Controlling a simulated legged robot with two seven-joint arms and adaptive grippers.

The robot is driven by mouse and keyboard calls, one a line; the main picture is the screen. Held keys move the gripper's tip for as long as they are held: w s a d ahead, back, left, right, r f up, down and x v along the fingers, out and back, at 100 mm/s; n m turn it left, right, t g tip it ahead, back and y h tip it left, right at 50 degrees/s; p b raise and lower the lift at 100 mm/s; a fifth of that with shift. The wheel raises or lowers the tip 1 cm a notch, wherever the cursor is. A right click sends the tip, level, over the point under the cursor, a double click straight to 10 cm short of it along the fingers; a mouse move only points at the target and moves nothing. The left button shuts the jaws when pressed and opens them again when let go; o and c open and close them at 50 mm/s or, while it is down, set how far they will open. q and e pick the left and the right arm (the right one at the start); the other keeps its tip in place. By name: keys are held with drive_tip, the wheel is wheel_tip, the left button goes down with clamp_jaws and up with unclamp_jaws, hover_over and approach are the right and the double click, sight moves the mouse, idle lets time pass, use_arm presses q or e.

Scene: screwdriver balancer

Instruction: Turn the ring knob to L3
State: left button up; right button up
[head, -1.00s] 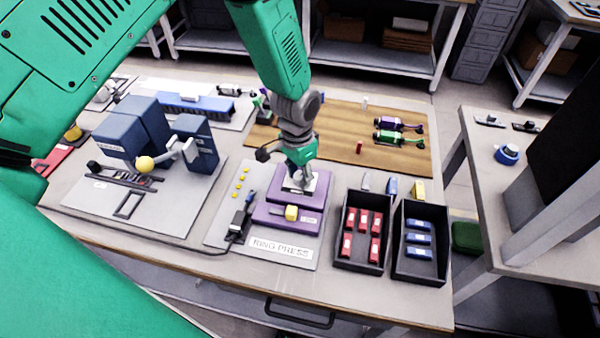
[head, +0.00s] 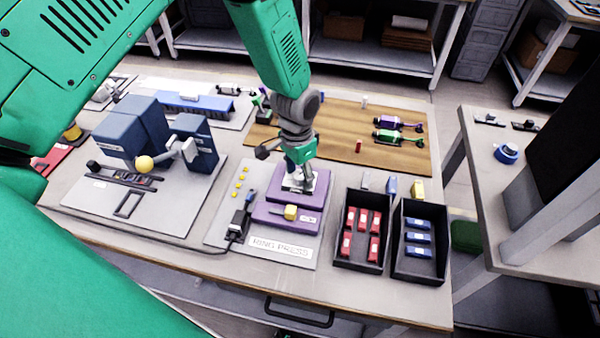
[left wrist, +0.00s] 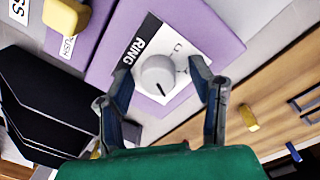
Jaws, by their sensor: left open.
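The ring knob (left wrist: 158,76) is a round grey-white knob with a dark pointer line, on a white plate marked RING (left wrist: 138,52). The pointer line faces the lower part of the left wrist view. The other scale marks are too small or hidden to read. The plate lies on the purple ring press (head: 272,215). My left gripper (head: 299,184) is over the plate in the head view. In the left wrist view my left gripper (left wrist: 161,70) is open, one finger on each side of the knob, with visible gaps. My right gripper is not in view.
A yellow button (head: 291,212) sits on the press's front step. Black bins with red (head: 347,262) and blue (head: 434,274) parts stand at the right. A black tool (head: 238,222) lies left of the press. A wooden board (head: 345,152) lies behind.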

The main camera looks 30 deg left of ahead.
sight(298, 172)
use_arm(q)
drive_tip(key=shift+r, duration=0.2)
wheel_tip(298, 172, up, 12)
drive_tip(key=shift+w+a+f, duration=0.2)
drive_tip(key=shift+a+f, duration=0.05)
idle(0.4)
